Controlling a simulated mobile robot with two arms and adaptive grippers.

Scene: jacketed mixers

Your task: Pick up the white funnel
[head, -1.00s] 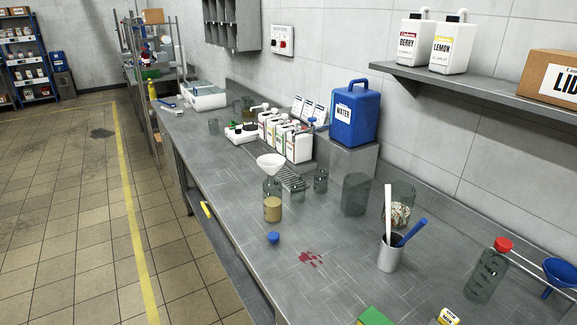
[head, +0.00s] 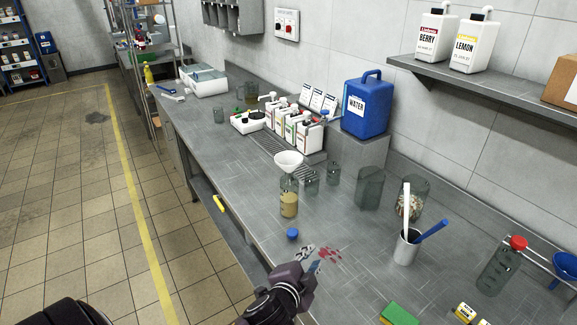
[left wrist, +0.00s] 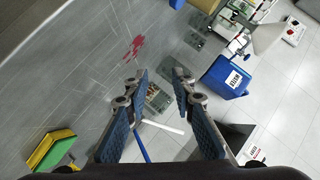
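The white funnel (head: 288,158) sits upright in the mouth of a clear bottle (head: 289,203) with beige contents, near the middle of the bench. My left gripper (head: 311,259) is in the head view near the bench's front edge, nearer to me than the funnel and apart from it. In the left wrist view its two fingers (left wrist: 160,78) are spread with nothing between them. My right gripper is not in view.
A blue cap (head: 292,234) and a red stain (head: 328,254) lie near my left gripper. Clear beakers (head: 369,187) and a cup of utensils (head: 406,248) stand to the right. Behind are a blue water jug (head: 366,107) and white bottles (head: 308,137). The bench left of the funnel is fairly clear.

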